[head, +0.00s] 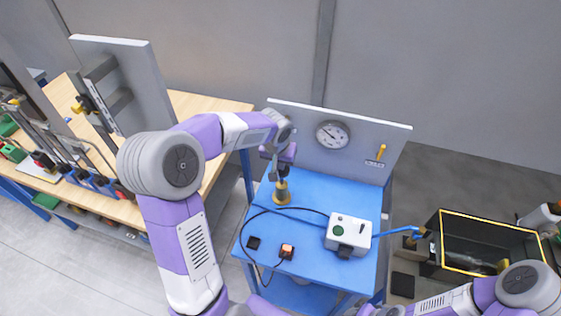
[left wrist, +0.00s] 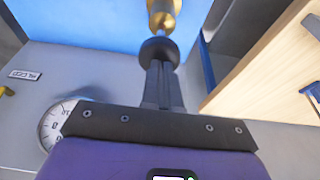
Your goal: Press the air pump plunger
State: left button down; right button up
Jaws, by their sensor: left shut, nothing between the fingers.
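The air pump (head: 282,194) stands upright on the blue bench, with a brass-coloured body and base. In the left wrist view, its brass body (left wrist: 162,18) shows at the top, with the black round plunger knob (left wrist: 159,50) on a thin rod. My left gripper (head: 279,174) is above the pump in the head view, pointing down. Its fingers (left wrist: 161,68) are shut and empty, with their tips at the knob; I cannot tell whether they touch it. In the head view the gripper hides most of the knob. My right arm is at the bottom right; its fingers cannot be made out.
The blue bench (head: 335,197) carries a white box (head: 348,233) with a green button, a lit orange switch (head: 287,252) and cables. A round gauge (head: 332,135) is on the grey back panel. A wooden workbench (head: 215,104) is left; a dark yellow-rimmed tank (head: 470,228) is right.

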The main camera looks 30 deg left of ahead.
aim_at(280, 173)
pick_arm(q)
notch_tip(280, 173, down, 6)
jog(key=b, duration=0.5)
jog(key=shift+s, duration=0.15)
jog(key=shift+s+d, duration=0.1)
jog(key=shift+r, duration=0.15)
jog(key=shift+r, duration=0.3)
notch_tip(280, 173, up, 5)
jog(key=p, duration=0.3)
jog(key=shift+f, duration=0.1)
jog(key=v, duration=0.9)
jog(key=shift+p, duration=0.35)
